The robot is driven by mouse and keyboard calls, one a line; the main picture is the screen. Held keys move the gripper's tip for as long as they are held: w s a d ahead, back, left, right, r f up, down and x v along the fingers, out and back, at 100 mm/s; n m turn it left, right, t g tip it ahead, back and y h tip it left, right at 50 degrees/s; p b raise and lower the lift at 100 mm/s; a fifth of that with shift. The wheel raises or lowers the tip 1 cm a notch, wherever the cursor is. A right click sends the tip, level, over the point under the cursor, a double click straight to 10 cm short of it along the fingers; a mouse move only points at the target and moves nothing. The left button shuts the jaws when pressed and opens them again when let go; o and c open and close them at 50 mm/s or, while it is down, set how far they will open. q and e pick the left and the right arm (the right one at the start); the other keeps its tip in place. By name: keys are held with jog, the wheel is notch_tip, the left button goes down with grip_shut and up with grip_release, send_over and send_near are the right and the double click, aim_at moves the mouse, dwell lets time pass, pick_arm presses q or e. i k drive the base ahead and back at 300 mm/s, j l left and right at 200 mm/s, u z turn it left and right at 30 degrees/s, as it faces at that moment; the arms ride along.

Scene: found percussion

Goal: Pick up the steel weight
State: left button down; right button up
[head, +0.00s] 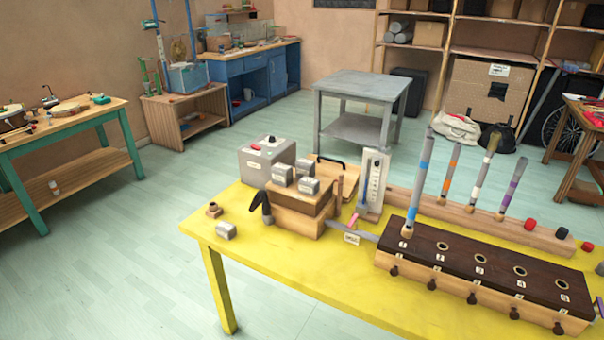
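A small grey metal block (226,230), which looks like a steel weight, lies on the yellow table (300,277) near its left corner. Similar grey blocks sit on top of a wooden box (297,219) behind it to the right: one at the left (282,175), one at the back (305,167) and one at the front (308,187). I cannot tell which of them the task means. Neither of my grippers is in view.
A small brown block (213,210) and a black curved object (261,206) are near the loose grey block. A grey box (264,160) with a red knob stands behind. A dark-topped wooden rack (480,262) with holes fills the right. The table's front left is clear.

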aim_at(308, 186)
jog(key=i+l+u, duration=0.1)
jog(key=i+u, duration=0.25)
jog(key=i+l+u, duration=0.15)
jog(key=u, duration=0.25)
